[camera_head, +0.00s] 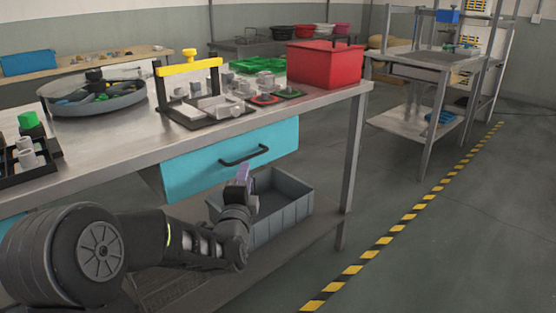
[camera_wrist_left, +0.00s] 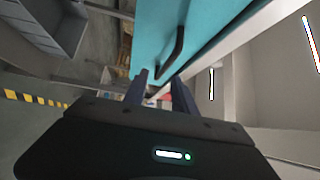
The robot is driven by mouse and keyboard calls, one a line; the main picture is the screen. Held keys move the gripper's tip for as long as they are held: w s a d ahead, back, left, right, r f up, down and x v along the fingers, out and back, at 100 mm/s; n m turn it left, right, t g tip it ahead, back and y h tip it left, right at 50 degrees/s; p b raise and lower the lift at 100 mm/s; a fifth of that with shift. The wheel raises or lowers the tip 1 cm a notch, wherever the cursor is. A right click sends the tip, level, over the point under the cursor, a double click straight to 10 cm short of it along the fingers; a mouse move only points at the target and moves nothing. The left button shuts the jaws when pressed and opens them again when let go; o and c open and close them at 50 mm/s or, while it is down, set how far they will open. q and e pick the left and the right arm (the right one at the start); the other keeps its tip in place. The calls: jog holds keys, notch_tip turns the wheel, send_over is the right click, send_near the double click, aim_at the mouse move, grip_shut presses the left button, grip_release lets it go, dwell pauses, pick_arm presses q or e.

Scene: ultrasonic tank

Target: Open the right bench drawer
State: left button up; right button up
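The right bench drawer (camera_head: 205,168) has a turquoise front with a dark bar handle (camera_head: 244,155) and sits under the metal bench top. I cannot tell whether it stands slightly out. My left gripper (camera_head: 243,170) is low in front of the drawer, just below the handle in the head view. In the left wrist view its two fingers (camera_wrist_left: 160,80) are apart, with the drawer front (camera_wrist_left: 190,20) and handle (camera_wrist_left: 177,50) just beyond them. The near end of the handle lines up with the gap, but contact is not clear. My right gripper is not in view.
A grey bin (camera_head: 280,203) stands on the lower shelf behind my left gripper. The bench top (camera_head: 130,140) carries a round tray (camera_head: 95,100), a yellow-topped frame (camera_head: 190,66) and a red box (camera_head: 325,65). The floor right of the bench is clear.

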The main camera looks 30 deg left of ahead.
aim_at(247, 158)
pick_arm(q)
jog(key=shift+s+a+r+m, duration=0.15)
jog(key=shift+s+r+m, duration=0.15)
jog(key=shift+m, duration=0.7)
jog(key=shift+b+x, duration=0.55)
jog(key=shift+x, duration=3.4)
jog(key=shift+r, duration=0.1)
jog(key=shift+c, duration=0.2)
grip_shut()
